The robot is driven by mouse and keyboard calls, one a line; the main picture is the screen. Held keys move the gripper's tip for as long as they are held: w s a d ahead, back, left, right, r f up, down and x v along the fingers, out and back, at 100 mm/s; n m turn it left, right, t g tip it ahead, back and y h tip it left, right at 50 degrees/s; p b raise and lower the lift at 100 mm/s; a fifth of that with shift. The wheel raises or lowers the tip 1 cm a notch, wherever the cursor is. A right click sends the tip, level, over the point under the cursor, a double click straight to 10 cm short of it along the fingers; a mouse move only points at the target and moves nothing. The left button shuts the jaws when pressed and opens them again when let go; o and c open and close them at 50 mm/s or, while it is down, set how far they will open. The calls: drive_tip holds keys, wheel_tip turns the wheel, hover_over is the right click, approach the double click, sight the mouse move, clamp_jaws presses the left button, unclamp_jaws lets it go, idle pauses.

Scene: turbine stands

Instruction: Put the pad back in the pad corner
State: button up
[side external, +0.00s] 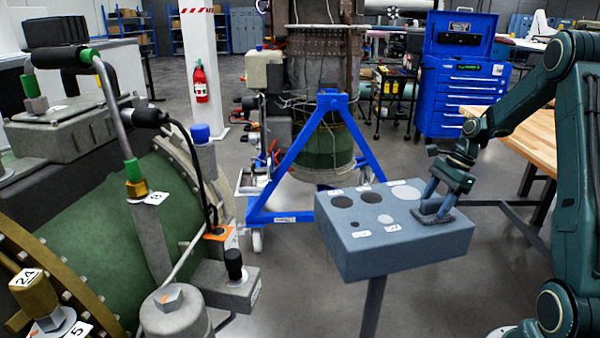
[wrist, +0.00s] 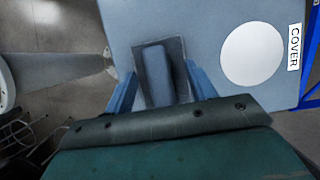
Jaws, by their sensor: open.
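The pad is most likely the dark, flat square piece with a raised blue-grey bar (wrist: 157,75). It lies on the near-right part of the blue-grey stand top (side external: 350,245), and in the side view its dark edge (side external: 446,218) shows below my gripper. My gripper (side external: 431,203) is low over it, pointing down. In the wrist view my gripper (wrist: 163,92) is open, with one finger on each side of the bar and small gaps visible. I cannot tell whether the fingers touch the dark piece. No pad corner label is readable.
A pale disc (wrist: 252,54) labelled COVER lies beside the dark piece. Several dark round spots (side external: 371,197) with small white labels mark the stand top. A green turbine (side external: 110,220) fills the left, and a blue A-frame (side external: 290,160) stands behind. A wooden table (side external: 530,120) is at right.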

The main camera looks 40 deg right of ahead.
sight(444, 198)
drive_tip(key=shift+r, duration=0.15)
drive_tip(key=shift+v, duration=3.3)
drive_tip(key=shift+r, duration=0.1)
drive_tip(key=a+r+n+h, duration=0.1)
drive_tip(key=a+r+n, duration=0.45)
drive_tip(key=a, duration=0.35)
drive_tip(key=a+r+n+h, duration=0.2)
drive_tip(key=a+r+n, duration=0.3)
drive_tip(key=a, duration=0.5)
drive_tip(key=s+a+n+t+h, duration=0.1)
drive_tip(key=s+a+n+t, duration=0.2)
drive_tip(key=s+a+n, duration=0.6)
drive_tip(key=shift+s+a+f+n, duration=0.2)
drive_tip(key=shift+s+a+n, duration=0.2)
drive_tip(key=shift+s+n, duration=1.75)
